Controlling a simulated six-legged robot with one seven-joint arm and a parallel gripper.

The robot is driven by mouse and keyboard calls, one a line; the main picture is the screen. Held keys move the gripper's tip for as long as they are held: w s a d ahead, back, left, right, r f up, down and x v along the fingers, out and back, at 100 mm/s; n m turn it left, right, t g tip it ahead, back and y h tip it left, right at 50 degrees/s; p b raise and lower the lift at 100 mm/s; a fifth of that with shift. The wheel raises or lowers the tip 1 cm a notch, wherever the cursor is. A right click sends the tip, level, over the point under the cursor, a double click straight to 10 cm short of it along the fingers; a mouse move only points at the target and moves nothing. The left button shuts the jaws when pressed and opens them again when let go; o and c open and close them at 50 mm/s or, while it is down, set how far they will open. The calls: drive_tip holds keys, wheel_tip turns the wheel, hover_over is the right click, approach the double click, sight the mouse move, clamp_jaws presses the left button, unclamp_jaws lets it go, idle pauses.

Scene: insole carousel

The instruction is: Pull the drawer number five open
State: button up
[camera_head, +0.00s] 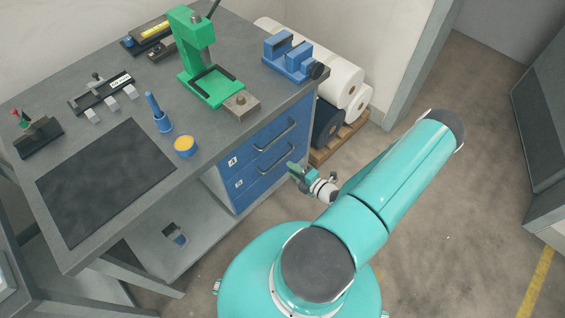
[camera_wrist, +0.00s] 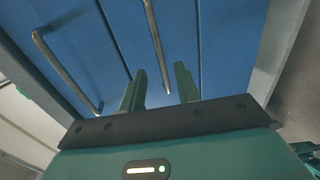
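The blue drawer cabinet under the workbench shows two drawer fronts with small white labels in the head view. The lower drawer (camera_head: 262,184), apparently number five, has a dark bar handle (camera_head: 279,159); its label is too small to read surely. The upper drawer (camera_head: 262,145) has a similar handle (camera_head: 275,136). Both drawers look closed. My gripper (camera_head: 296,170) is just right of the lower handle. In the wrist view my gripper (camera_wrist: 160,68) is open, its two green fingers apart, with a metal handle (camera_wrist: 155,45) lying between and beyond them; contact cannot be told.
On the bench top (camera_head: 60,110) stand a green press (camera_head: 195,50), a blue vise (camera_head: 290,58) and a yellow-topped blue pot (camera_head: 185,146). White rolls (camera_head: 340,80) lie on a pallet right of the cabinet. The floor at right is open.

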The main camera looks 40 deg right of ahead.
sight(280, 161)
drive_tip(key=x, duration=0.6)
clamp_jaws()
